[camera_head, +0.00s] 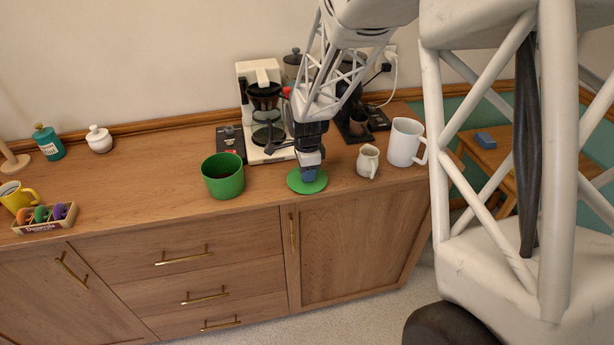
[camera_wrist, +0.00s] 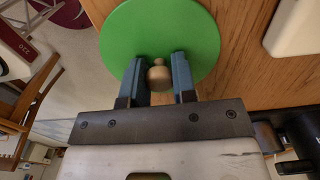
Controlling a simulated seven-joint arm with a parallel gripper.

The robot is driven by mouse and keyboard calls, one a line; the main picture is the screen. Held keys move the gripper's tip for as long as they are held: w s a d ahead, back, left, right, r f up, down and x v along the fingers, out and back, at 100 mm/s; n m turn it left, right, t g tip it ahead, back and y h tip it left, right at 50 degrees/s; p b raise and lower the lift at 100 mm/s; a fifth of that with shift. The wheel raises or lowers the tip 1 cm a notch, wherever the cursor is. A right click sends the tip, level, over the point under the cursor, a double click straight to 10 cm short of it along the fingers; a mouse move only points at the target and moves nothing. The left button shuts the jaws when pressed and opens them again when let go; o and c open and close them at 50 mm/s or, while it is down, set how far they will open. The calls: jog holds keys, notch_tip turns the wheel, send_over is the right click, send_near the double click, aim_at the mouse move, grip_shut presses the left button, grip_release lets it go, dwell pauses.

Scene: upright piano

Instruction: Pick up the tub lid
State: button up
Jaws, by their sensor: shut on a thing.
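The tub lid (camera_head: 296,184) is a flat green disc at the front edge of the wooden counter, just right of the open green tub (camera_head: 223,176). In the wrist view the lid (camera_wrist: 200,30) fills the top middle, with a small tan knob (camera_wrist: 160,73) on it. My gripper (camera_head: 308,174) is directly over the lid, pointing down. In the wrist view its two blue-grey fingers (camera_wrist: 159,78) stand on either side of the knob and are shut on it. I cannot tell whether the lid touches the counter or is slightly above it.
A coffee maker (camera_head: 246,80) and a dark scale-like box (camera_head: 231,139) stand behind. A small cream jug (camera_head: 367,161) and a white pitcher (camera_head: 405,142) are close on the right. A yellow mug (camera_head: 14,195) and a small crate (camera_head: 45,226) are far left. The counter left of the tub is clear.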

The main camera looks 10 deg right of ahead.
jog(key=shift+r, duration=0.15)
jog(key=shift+r, duration=0.5)
jog(key=shift+s+r, duration=0.2)
jog(key=shift+r, duration=0.4)
jog(key=shift+s+r, duration=0.15)
jog(key=shift+r, duration=0.4)
jog(key=s+r, duration=0.1)
jog(key=s, duration=1.4)
jog(key=shift+s+r, duration=0.15)
jog(key=shift+d, duration=0.1)
jog(key=w+a+r+n, duration=0.2)
jog(key=w+a+r, duration=0.3)
jog(key=w+a, duration=0.4)
jog(key=w+a+r+n, duration=0.3)
jog(key=w+a+r, duration=0.2)
jog(key=w+a, duration=0.5)
jog(key=a, duration=0.4)
jog(key=shift+a+r, duration=0.15)
jog(key=shift+r, duration=0.15)
